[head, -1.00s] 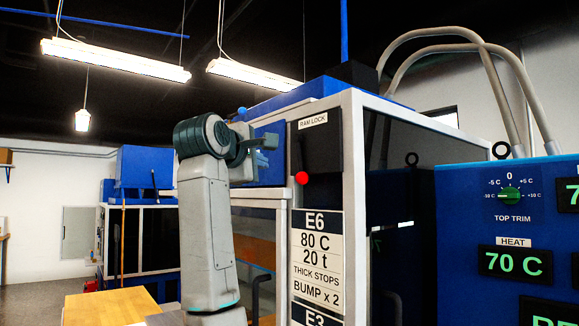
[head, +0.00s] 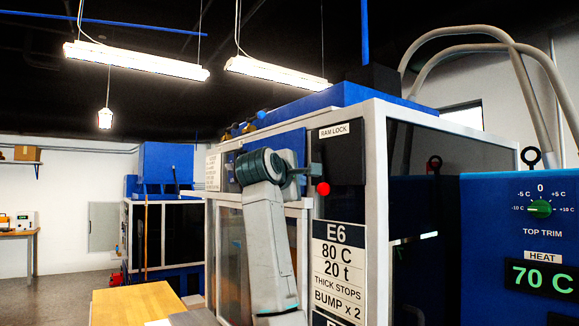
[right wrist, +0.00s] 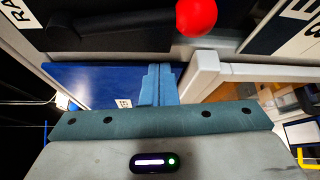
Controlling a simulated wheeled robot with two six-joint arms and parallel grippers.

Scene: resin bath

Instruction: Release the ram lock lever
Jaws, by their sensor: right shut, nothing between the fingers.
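The ram lock lever is a black handle (right wrist: 110,35) with a red ball knob (head: 323,188) at its lower end, on a dark panel under the RAM LOCK label (head: 334,130). The knob also shows at the top of the right wrist view (right wrist: 197,17). My right gripper (head: 309,171) is shut and empty, just up and left of the knob in the head view. In the right wrist view its closed fingers (right wrist: 159,82) point toward the lever, with the knob a little right of their tips. I cannot tell whether they touch it. My left gripper is not in view.
The E6 sign (head: 338,262) is below the lever on the press's white frame (head: 377,210). A blue control panel (head: 480,240) stands at the right. A wooden table top (head: 135,302) is at lower left. Another blue press (head: 165,170) stands behind.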

